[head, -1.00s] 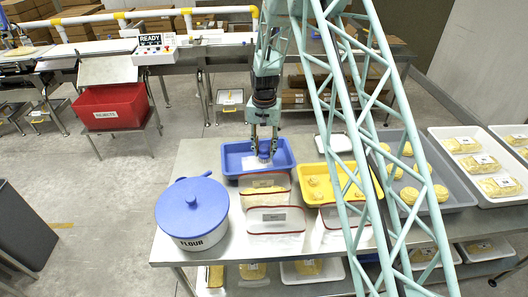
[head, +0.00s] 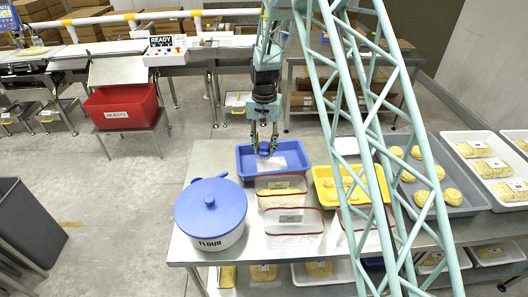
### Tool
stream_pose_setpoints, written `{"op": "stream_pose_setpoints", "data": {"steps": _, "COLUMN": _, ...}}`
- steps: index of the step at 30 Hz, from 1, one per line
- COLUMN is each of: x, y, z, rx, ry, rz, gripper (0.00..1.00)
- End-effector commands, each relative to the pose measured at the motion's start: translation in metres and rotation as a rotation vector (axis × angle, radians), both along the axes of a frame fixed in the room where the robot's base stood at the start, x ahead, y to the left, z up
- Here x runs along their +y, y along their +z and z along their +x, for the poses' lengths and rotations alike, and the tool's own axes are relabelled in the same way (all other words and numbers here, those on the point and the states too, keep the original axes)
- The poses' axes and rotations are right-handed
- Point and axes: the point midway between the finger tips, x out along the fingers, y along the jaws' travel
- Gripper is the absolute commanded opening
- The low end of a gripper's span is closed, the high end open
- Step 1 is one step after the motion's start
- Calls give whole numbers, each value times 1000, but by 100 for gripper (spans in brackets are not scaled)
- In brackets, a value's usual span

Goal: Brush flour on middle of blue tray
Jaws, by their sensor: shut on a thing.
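The blue tray (head: 241,165) lies on the steel table, behind the clear bins. A white patch, seemingly flour (head: 288,161), covers the middle of its floor. My gripper (head: 263,153) points down over the tray, left of its middle. It is shut on a small blue object, seemingly the brush (head: 264,147). The brush's lower end is at the white patch; I cannot tell whether it touches. The white flour tub (head: 222,241), marked FLOUR, stands front left with its blue lid on.
A yellow tray (head: 320,184) with dough pieces is on the right, partly behind my lattice arm structure. A grey tray (head: 466,205) of dough rounds lies farther right. A red rejects bin (head: 122,107) stands back left.

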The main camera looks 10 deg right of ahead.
Motion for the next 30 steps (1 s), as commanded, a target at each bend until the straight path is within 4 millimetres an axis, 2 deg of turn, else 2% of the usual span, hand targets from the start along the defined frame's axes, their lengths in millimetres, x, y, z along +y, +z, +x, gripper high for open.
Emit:
{"op": "stream_pose_setpoints", "data": {"steps": 15, "x": 0, "y": 45, "z": 0, "rx": 0, "ry": 0, "rz": 0, "gripper": 20}}
{"op": "stream_pose_setpoints", "data": {"steps": 30, "x": 0, "y": 49, "z": 0, "rx": 0, "ry": 0, "rz": 0, "gripper": 20}}
